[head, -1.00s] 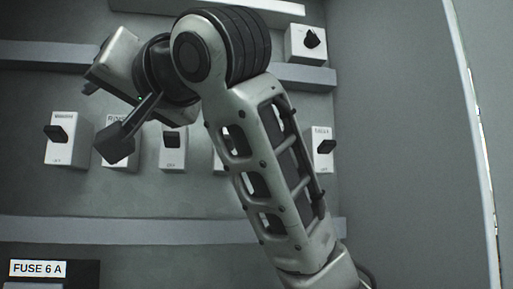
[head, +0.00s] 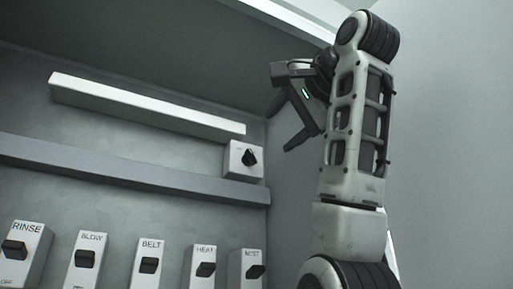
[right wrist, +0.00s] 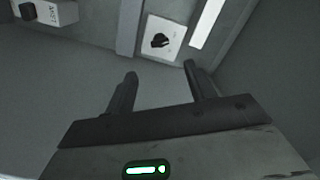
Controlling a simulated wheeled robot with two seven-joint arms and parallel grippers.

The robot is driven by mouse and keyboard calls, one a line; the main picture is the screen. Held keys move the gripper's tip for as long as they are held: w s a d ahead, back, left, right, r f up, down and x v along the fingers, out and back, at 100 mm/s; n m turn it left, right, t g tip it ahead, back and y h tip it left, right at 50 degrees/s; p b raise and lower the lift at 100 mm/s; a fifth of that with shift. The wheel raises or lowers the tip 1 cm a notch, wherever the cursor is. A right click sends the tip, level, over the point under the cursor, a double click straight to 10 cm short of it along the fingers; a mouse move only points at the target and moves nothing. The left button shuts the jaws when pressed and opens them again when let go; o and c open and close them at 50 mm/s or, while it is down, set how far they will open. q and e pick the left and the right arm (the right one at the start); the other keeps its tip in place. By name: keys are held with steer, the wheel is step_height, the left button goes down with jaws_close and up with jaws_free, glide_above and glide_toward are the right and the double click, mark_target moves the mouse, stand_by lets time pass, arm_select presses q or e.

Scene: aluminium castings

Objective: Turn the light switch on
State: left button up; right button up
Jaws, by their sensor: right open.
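A white box with a black rotary knob (head: 243,159) is on the panel's right side, above the switch row. Its label is too small to read, and no switch in view is legibly marked light. The knob box also shows in the right wrist view (right wrist: 162,41), just beyond the fingertips. My right gripper (head: 283,124) is to the right of and above this box in the head view. Its two fingers are apart and empty in the right wrist view (right wrist: 160,72), with a gap to the knob. My left gripper is not in view.
A row of white boxes with black toggles runs below: RINSE (head: 27,250), BLOW (head: 88,256), BELT (head: 149,262), HEAT (head: 203,268) and another at right. A grey rail (head: 130,172) crosses between row and knob. A pale bar (head: 140,105) sits above. The right wall is bare.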

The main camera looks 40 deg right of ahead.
mark_target(250, 158)
steer(key=p+x, duration=0.3)
steer(key=x, duration=0.7)
steer(key=shift+w, duration=0.4)
steer(key=shift+d, duration=0.1)
steer(key=c, duration=1)
